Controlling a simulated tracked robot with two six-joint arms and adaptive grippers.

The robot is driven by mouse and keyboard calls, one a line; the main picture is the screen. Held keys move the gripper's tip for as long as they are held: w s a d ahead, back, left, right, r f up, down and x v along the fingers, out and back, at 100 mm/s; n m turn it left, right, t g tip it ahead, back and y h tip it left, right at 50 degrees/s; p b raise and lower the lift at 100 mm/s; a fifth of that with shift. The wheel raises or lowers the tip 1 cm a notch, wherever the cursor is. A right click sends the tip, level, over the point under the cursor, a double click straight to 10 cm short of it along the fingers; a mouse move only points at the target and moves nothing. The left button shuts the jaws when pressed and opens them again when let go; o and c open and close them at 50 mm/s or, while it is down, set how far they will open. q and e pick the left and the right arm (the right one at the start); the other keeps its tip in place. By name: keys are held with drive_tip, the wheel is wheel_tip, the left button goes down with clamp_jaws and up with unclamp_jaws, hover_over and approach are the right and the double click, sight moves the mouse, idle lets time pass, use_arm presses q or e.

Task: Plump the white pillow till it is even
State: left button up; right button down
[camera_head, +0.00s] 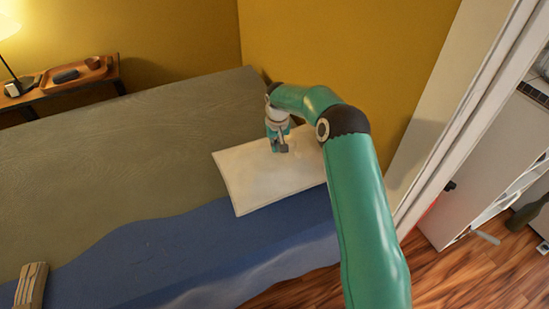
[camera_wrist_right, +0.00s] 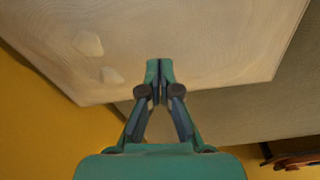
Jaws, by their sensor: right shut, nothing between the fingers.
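The white pillow (camera_head: 253,180) lies flat on the bed, across the edge between its grey-brown cover and blue cover. In the right wrist view the pillow (camera_wrist_right: 215,50) fills the upper part, with two pale raised patches near its left side. My right gripper (camera_head: 281,147) is over the far part of the pillow, pointing down. The right wrist view shows its fingertips (camera_wrist_right: 159,66) shut together and empty, over the pillow near its edge. I cannot tell whether they touch the cloth. My right arm hides part of the pillow's right end. My left gripper is not in view.
The bed (camera_head: 120,150) stands against yellow walls (camera_head: 330,45). A side shelf with a lamp (camera_head: 8,50) and wooden tray (camera_head: 77,75) is at the far left. A tan bundle (camera_head: 31,285) lies at the lower left. A white door frame (camera_head: 470,110) stands at the right.

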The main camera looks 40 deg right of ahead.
sight(299, 155)
drive_tip(key=s+d, duration=0.2)
drive_tip(key=d, duration=0.1)
drive_tip(key=s+d, duration=0.3)
drive_tip(key=shift+d+b, duration=0.15)
drive_tip(key=shift+b, duration=0.25)
drive_tip(key=shift+f+b, duration=0.65)
drive_tip(key=shift+f, duration=0.3)
drive_tip(key=shift+s+f, duration=0.15)
drive_tip(key=shift+f, duration=0.1)
idle(0.8)
drive_tip(key=shift+r, duration=0.1)
drive_tip(key=shift+r+p, duration=0.65)
drive_tip(key=shift+r, duration=0.45)
